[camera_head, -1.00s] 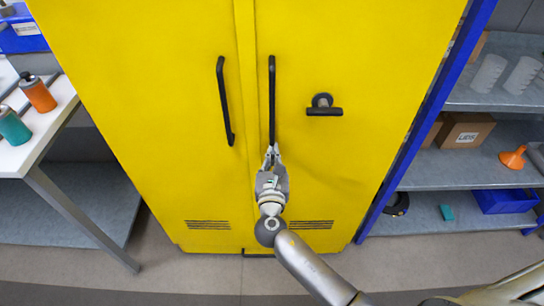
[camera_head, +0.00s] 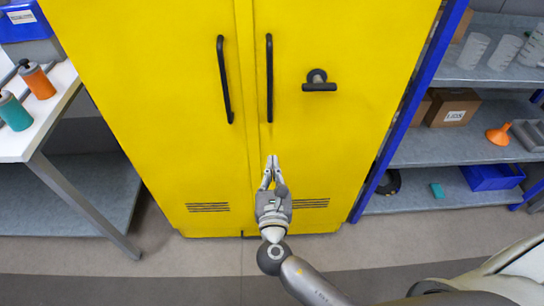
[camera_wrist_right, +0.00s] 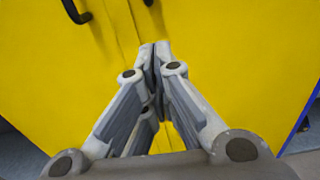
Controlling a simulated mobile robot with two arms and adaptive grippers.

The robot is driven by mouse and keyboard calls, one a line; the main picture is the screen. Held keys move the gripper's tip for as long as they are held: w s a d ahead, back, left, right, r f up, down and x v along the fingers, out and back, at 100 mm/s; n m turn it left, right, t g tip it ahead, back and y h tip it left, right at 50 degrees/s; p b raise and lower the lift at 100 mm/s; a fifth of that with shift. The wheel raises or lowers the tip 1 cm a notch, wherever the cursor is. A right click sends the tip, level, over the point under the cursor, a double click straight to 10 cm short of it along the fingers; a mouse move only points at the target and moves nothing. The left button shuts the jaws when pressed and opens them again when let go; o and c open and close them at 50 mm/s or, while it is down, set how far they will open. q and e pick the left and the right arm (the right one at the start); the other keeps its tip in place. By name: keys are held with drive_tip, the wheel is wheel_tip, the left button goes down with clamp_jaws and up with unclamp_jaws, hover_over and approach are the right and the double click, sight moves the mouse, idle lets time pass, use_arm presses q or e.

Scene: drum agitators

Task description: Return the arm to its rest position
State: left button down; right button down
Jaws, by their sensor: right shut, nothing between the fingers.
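My right gripper (camera_head: 272,162) is in front of the lower part of the yellow cabinet (camera_head: 160,110), below the right door's long black handle (camera_head: 270,80). Its fingers point up at the cabinet and are shut with nothing between them. In the right wrist view the fingertips (camera_wrist_right: 154,46) meet in front of the yellow doors (camera_wrist_right: 240,60). A clear stretch of door shows between the fingertips and the handle's lower end in the head view. Both doors look closed. My left gripper is not in view.
A white table (camera_head: 62,95) with orange (camera_head: 37,82) and teal (camera_head: 13,112) cylinders stands at the left. A blue-framed shelf (camera_head: 455,148) with a cardboard box (camera_head: 452,107), an orange funnel (camera_head: 498,134) and a blue bin (camera_head: 492,177) stands at the right. Floor (camera_head: 185,258) in front of the cabinet is clear.

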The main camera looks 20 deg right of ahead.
drive_tip(key=s+d+f+m+g+y, duration=0.1)
drive_tip(key=s+f+m+g, duration=0.2)
drive_tip(key=f, duration=0.7)
drive_tip(key=s+d+f+m+g+y, duration=0.1)
drive_tip(key=s+f+m+g, duration=0.25)
drive_tip(key=f, duration=0.75)
drive_tip(key=s+d+f+m+g+y, duration=0.1)
drive_tip(key=s+f+m+g, duration=0.2)
drive_tip(key=f, duration=0.7)
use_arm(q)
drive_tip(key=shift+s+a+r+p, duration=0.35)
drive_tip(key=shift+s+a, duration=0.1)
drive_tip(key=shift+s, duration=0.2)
use_arm(e)
drive_tip(key=s+d+f+m+g, duration=0.1)
drive_tip(key=s+f+m+g, duration=0.1)
drive_tip(key=s+f+m, duration=0.4)
drive_tip(key=s+d+f+m+g+y, duration=0.1)
drive_tip(key=s+f+m, duration=0.5)
drive_tip(key=s, duration=0.9)
drive_tip(key=s+d+f+m+g+y, duration=0.1)
drive_tip(key=s+d+f+m+g, duration=0.2)
drive_tip(key=s+f+m, duration=0.4)
drive_tip(key=s+m, duration=0.1)
drive_tip(key=s, duration=0.3)
drive_tip(key=shift+s+d+m+g, duration=0.15)
drive_tip(key=shift+m+g, duration=0.2)
drive_tip(key=shift+f, duration=0.1)
